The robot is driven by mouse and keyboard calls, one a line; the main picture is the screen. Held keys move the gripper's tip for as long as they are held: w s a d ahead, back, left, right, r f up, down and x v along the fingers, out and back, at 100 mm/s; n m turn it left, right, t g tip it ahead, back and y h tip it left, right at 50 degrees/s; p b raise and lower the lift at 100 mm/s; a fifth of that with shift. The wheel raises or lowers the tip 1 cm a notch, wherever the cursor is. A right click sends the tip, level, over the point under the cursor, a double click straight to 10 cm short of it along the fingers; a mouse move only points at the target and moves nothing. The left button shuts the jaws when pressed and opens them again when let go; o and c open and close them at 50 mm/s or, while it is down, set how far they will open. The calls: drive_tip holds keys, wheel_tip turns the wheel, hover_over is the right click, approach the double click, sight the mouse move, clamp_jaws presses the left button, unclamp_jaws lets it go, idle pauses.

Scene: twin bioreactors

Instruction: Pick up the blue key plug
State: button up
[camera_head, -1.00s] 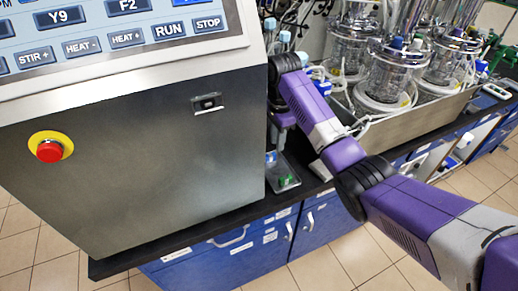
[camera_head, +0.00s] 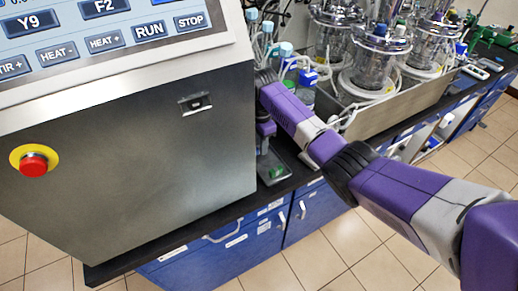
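My purple arm reaches in from the lower right to the right edge of the grey control cabinet. Its end bends down there, and my gripper (camera_head: 266,147) is low over a small tray (camera_head: 290,181) on the dark bench. The cabinet edge partly hides the gripper, and its fingers are too small to tell open from shut. A small green piece (camera_head: 278,172) lies in the tray. I cannot make out the blue key plug now; the gripper or the cabinet may hide it.
The cabinet (camera_head: 130,170) with a touch panel and red stop button (camera_head: 33,166) fills the left. Glass bioreactor vessels (camera_head: 376,62) stand in a metal trough (camera_head: 400,110) behind my arm. Blue-capped bottles (camera_head: 286,50) are close beside the arm. Blue drawers (camera_head: 315,208) are below the bench.

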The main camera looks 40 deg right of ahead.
drive_tip(key=shift+f, duration=0.1)
drive_tip(key=shift+c, duration=0.2)
clamp_jaws()
drive_tip(key=shift+r, duration=0.2)
drive_tip(key=shift+r+p, duration=1.4)
drive_tip(key=shift+p, duration=0.15)
